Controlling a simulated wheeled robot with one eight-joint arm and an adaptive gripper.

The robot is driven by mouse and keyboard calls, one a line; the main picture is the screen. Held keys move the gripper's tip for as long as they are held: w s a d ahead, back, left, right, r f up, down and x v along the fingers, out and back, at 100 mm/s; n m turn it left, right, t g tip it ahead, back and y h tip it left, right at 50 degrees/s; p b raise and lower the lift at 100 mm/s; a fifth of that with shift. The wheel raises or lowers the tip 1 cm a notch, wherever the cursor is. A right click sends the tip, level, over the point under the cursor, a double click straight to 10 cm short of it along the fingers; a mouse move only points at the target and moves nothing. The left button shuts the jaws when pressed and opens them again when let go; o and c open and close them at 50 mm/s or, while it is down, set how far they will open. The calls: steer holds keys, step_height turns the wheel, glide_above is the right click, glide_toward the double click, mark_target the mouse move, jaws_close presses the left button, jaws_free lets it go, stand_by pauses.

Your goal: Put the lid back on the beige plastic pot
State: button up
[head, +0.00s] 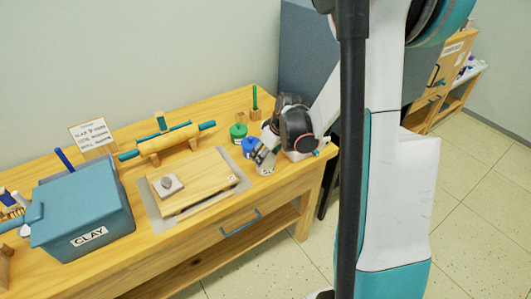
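My gripper (265,154) is low over the right part of the wooden table, its fingers pointing down toward the front. A small pale piece (265,169) shows at the fingertips; I cannot tell whether it is the beige pot, its lid or part of the gripper. Another pale shape (297,154) shows just right of the gripper, partly hidden by my arm; I cannot tell whether it is the pot. No lid can be made out clearly. The finger opening is too small to judge.
A blue pot (250,147) and a green pot (238,132) stand close left of my gripper. A wooden board (205,185) with a grey block (166,184), a rolling pin (168,142) and a blue-grey CLAY bin (83,212) stand farther left on the table (180,240).

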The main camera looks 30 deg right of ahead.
steer(key=o, duration=0.8)
steer(key=shift+o, duration=0.6)
steer(key=o, duration=0.4)
steer(key=shift+c, duration=0.2)
steer(key=shift+r, duration=0.1)
steer(key=shift+r+p, duration=2.4)
steer(key=shift+r, duration=1.05)
steer(key=shift+c, duration=0.2)
